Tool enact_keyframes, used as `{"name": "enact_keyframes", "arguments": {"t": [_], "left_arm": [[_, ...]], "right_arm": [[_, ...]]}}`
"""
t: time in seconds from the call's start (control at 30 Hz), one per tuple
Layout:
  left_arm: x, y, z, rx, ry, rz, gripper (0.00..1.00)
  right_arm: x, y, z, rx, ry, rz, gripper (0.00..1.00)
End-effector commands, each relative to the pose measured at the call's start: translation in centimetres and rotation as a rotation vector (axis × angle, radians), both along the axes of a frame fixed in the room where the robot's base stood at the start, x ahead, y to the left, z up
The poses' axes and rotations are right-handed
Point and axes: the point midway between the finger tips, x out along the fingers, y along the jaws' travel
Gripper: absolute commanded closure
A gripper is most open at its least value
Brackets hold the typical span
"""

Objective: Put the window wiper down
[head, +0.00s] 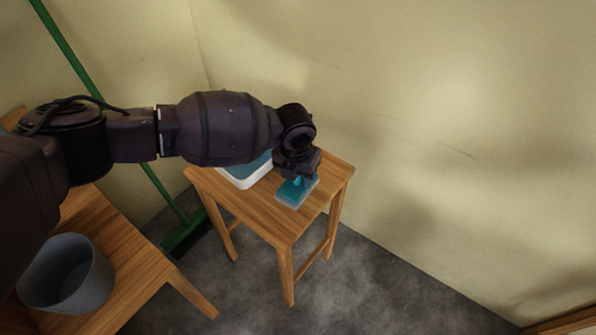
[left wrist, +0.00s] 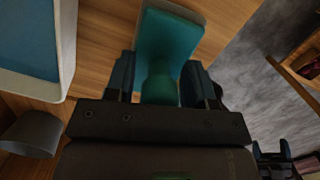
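The window wiper (head: 297,192) is teal, with a flat rectangular head and a short handle. It is at the top of a small wooden stool (head: 265,215), near its right side; I cannot tell whether it rests flat. My left gripper (head: 298,179) is right above it, pointing down. In the left wrist view the wiper head (left wrist: 170,40) reaches away from my gripper (left wrist: 160,82), and the green handle lies between the two fingers. I cannot tell whether both fingers press on the handle.
A white-rimmed tray with blue inside (head: 246,178) shares the stool, left of the wiper. A grey bucket (head: 68,275) stands on a wooden bench (head: 135,262) at the left. A green broom (head: 172,198) leans in the corner.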

Motion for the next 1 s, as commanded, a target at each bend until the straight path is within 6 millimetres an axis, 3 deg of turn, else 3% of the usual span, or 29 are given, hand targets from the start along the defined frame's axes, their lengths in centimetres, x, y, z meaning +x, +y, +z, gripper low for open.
{"name": "enact_keyframes", "arguments": {"t": [0.43, 0.63, 0.8, 1.0], "left_arm": [[0.0, 0.0, -0.2, -0.001, 0.000, 0.000, 0.42], [-0.1, 0.2, 3.7, -0.002, -0.011, 0.000, 0.42], [-0.2, 0.6, 6.9, -0.002, -0.010, -0.001, 0.42], [-0.6, 0.8, 9.6, -0.001, -0.006, -0.001, 0.42]], "right_arm": [[-0.2, 0.0, -0.2, -0.001, 0.006, -0.001, 0.28], [0.5, 0.0, 1.1, 0.015, -0.020, -0.015, 0.28], [-0.3, -0.4, 0.8, 0.028, 0.009, -0.038, 0.28], [-0.9, -0.6, 0.6, 0.039, 0.026, -0.055, 0.28]]}}
